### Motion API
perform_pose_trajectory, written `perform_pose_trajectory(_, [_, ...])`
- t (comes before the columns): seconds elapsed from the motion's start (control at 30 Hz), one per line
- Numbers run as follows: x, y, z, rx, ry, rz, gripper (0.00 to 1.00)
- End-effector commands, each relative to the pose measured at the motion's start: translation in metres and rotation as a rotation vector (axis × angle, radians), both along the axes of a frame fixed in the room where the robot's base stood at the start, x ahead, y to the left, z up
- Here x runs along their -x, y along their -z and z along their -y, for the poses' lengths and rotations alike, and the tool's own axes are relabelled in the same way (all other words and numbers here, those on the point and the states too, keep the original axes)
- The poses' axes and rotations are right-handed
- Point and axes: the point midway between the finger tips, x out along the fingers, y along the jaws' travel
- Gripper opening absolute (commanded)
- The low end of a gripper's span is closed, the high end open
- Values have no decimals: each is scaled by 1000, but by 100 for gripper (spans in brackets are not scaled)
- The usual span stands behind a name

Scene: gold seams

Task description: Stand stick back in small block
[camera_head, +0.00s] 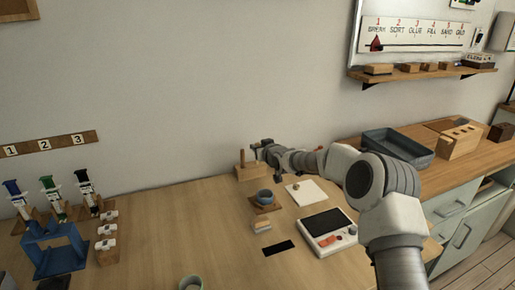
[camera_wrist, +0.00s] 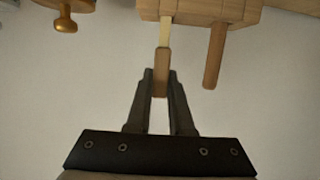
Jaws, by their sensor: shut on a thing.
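The small block (camera_head: 248,173) is pale wood and stands at the back of the table against the wall. It shows upside down at the top of the wrist view (camera_wrist: 200,10). My gripper (camera_head: 259,153) is just above the block's right part. In the wrist view my gripper (camera_wrist: 160,92) is shut on a stick (camera_wrist: 161,70) with a brown end and a pale part that reaches the block. I cannot tell whether its tip is in a hole or in front of the block. A second brown stick (camera_wrist: 214,55) stands in the block beside it; it also shows in the head view (camera_head: 242,157).
A dark cup (camera_head: 265,196) on a wooden coaster, a white sheet (camera_head: 306,192) and a white device with a dark screen (camera_head: 327,229) are near the block. A brass knob (camera_wrist: 65,22) shows top left.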

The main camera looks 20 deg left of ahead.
Motion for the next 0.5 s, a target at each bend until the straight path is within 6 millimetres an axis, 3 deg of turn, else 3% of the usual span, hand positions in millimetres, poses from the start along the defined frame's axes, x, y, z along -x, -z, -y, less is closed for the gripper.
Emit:
perform_pose_trajectory(0.1, [0, 0, 0, 0, 0, 0, 0])
perform_pose_trajectory(0.13, [0, 0, 0, 0, 0, 0, 25])
perform_pose_trajectory(0.3, [0, 0, 0, 0, 0, 0, 55])
perform_pose_trajectory(0.5, [0, 0, 0, 0, 0, 0, 55])
